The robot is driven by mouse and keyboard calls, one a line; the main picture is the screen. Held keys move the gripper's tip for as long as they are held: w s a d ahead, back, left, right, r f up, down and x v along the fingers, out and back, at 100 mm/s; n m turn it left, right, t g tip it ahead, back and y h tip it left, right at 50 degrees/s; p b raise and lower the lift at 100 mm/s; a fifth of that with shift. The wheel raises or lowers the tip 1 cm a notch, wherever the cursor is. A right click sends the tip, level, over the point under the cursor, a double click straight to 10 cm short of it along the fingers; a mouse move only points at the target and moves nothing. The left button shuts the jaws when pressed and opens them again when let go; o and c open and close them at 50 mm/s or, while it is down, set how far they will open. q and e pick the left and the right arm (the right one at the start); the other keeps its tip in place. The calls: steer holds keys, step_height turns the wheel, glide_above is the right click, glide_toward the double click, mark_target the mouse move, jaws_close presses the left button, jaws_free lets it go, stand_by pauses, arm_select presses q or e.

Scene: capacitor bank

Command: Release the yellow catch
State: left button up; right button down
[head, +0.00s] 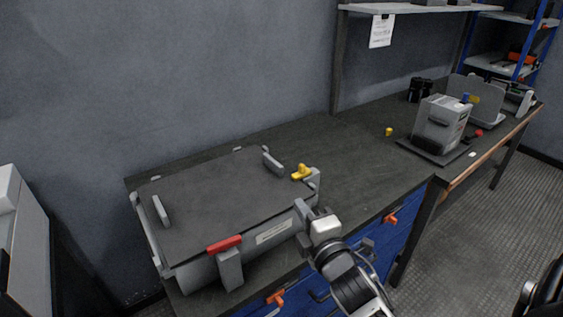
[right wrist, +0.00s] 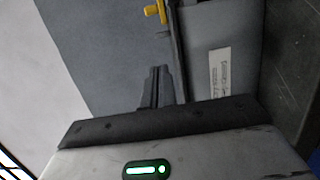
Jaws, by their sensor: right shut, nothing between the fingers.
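The yellow catch (head: 301,172) sits at the right end of a grey case (head: 273,233) with a flat dark lid (head: 205,200). The lid lies closed on the case. The catch also shows at the top of the right wrist view (right wrist: 154,12). My right gripper (head: 303,208) is shut and empty at the case's front right corner, nearer the front than the yellow catch and apart from it. Its fingers show in the right wrist view (right wrist: 156,88) over the case's edge; I cannot tell whether they touch it. My left gripper is not in view.
A red catch (head: 225,244) is on the case's front. The lid has two grey handles. The bench (head: 352,150) is clear right of the case. Farther right stand a grey device (head: 441,122) and small parts. Blue drawers (head: 385,232) with orange handles are below; a shelf hangs above.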

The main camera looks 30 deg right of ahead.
mark_target(299, 186)
steer(key=w, duration=0.3)
steer(key=w+d, duration=0.1)
steer(key=w, duration=0.5)
steer(key=shift+d+r+p, duration=0.2)
steer(key=shift+d+p, duration=0.15)
steer(key=shift+p, duration=0.05)
steer(key=d, duration=0.3)
steer(key=shift+w+d+p, duration=0.15)
steer(key=shift+w+p, duration=0.05)
steer(key=shift+p, duration=0.2)
steer(key=shift+d+f, duration=0.1)
steer(key=shift+d, duration=0.25)
steer(key=shift+w, duration=0.1)
